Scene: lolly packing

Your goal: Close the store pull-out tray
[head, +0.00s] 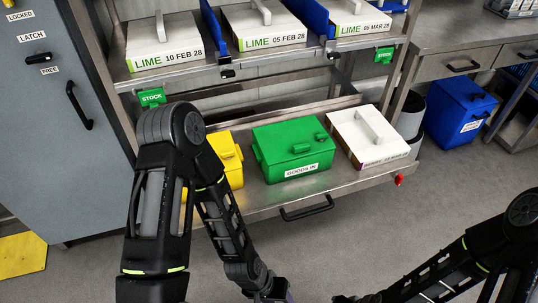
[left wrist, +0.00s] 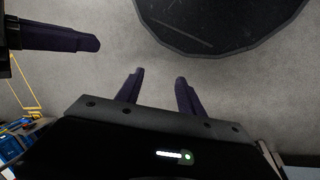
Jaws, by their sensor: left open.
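The pull-out tray (head: 350,187) is the low metal shelf of the rack in the head view, and it stands out in front of the shelf above. A black bar handle (head: 307,212) is on its front edge. On it are a yellow box (head: 224,150), a green "GOODS IN" box (head: 292,150) and a white lidded box (head: 368,138). My left gripper (left wrist: 158,86) is open and empty in the left wrist view, over bare floor; in the head view it is at the bottom edge, apart from the handle. My right gripper (head: 348,299) is mostly cut off at the bottom edge.
Upper shelf holds white "LIME" boxes (head: 262,27). A grey cabinet (head: 60,110) with a latch stands left. A blue bin (head: 459,105) sits under a workbench (head: 470,35) at right. A red knob (head: 399,180) is at the tray's right corner. Floor in front is clear.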

